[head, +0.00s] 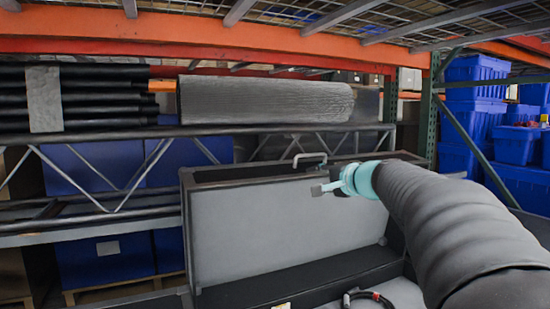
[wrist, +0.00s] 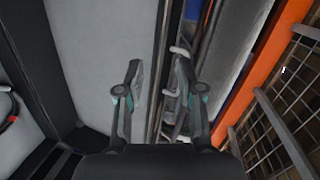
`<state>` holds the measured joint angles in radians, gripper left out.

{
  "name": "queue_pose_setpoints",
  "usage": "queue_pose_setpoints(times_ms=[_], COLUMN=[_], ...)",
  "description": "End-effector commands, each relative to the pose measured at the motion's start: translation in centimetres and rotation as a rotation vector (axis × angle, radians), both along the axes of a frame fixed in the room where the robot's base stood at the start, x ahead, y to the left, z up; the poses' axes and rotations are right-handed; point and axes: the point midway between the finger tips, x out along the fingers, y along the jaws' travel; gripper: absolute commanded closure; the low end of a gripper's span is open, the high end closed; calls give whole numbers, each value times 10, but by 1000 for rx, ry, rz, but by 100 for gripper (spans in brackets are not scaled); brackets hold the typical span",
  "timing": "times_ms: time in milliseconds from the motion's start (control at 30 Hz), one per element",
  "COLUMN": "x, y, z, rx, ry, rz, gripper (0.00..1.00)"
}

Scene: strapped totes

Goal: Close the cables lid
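The lid (head: 285,235) stands open and upright, a grey panel in a dark frame with a pale bar handle (head: 310,158) on its top edge. The tote's dark body lies below it, with a black cable and a red part (head: 370,297) inside. My gripper (head: 328,188) is in front of the lid's upper right, just below the handle in the picture. In the wrist view my gripper (wrist: 158,68) has its fingers apart, with the lid's edge between and beyond them. The handle (wrist: 178,50) shows near the right finger; I cannot tell whether they touch.
An orange rack beam (head: 200,38) and wire shelf run overhead. Behind the lid, a shelf holds black tubes (head: 100,95) and a grey wrapped bundle (head: 265,100). Blue bins (head: 475,95) are stacked at the right, past a green upright (head: 428,115).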

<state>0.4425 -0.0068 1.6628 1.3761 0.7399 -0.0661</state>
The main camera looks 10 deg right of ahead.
Motion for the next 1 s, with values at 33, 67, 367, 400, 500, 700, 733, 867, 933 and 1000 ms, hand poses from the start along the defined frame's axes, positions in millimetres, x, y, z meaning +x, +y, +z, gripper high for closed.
queue_pose_setpoints(times_ms=[33, 67, 367, 400, 500, 700, 733, 867, 933, 1000], x=[13, 19, 45, 48, 61, 97, 103, 127, 138, 149], y=[-22, -33, -77, -76, -73, -65, -64, -59, -57, -54], z=[8, 12, 35, 36, 35, 35, 35, 34, 34, 34], rx=[48, 76, 192, 192, 192, 191, 191, 191, 191, 190], ry=[-31, -49, -131, -131, -130, -128, -128, -128, -128, -129], rz=[-34, -52, -122, -121, -121, -119, -119, -119, -119, -119], gripper=[63, 63, 63, 63, 63, 63, 63, 63, 63, 63])
